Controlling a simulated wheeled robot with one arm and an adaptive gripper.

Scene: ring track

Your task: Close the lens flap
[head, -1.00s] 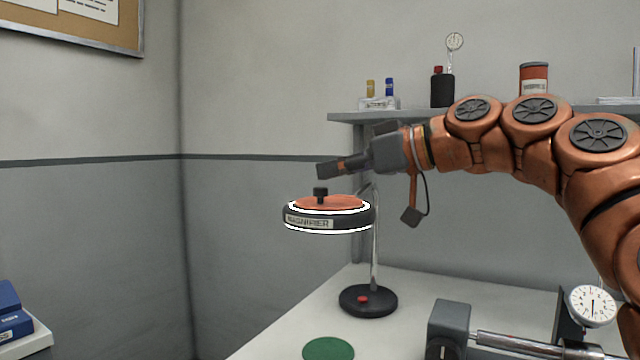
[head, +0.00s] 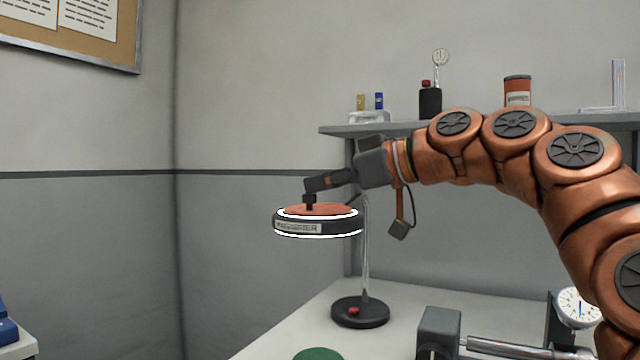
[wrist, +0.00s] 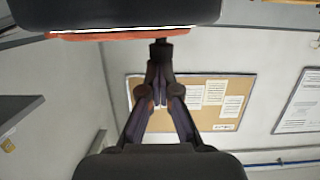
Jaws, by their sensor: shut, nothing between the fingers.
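The magnifier head (head: 346,226) is a dark ring with white glowing bands and a label, on a chrome post with a round black base (head: 361,313). Its orange lens flap (head: 333,209) lies flat or nearly flat across the top, with a black knob (head: 309,203) standing up near its left side. My gripper (head: 310,186) is shut and empty, just above the knob and looking in contact with it. In the wrist view, my gripper's closed tips (wrist: 159,66) meet the knob (wrist: 163,47), and the flap's orange edge (wrist: 120,35) shows beside the magnifier head.
A shelf (head: 400,128) with a black bottle (head: 430,102) and an orange can (head: 517,91) is behind my arm. A grey device (head: 438,333) with a metal shaft, a dial gauge (head: 577,307) and a green disc (head: 318,354) are on the bench. Left of the magnifier is open air.

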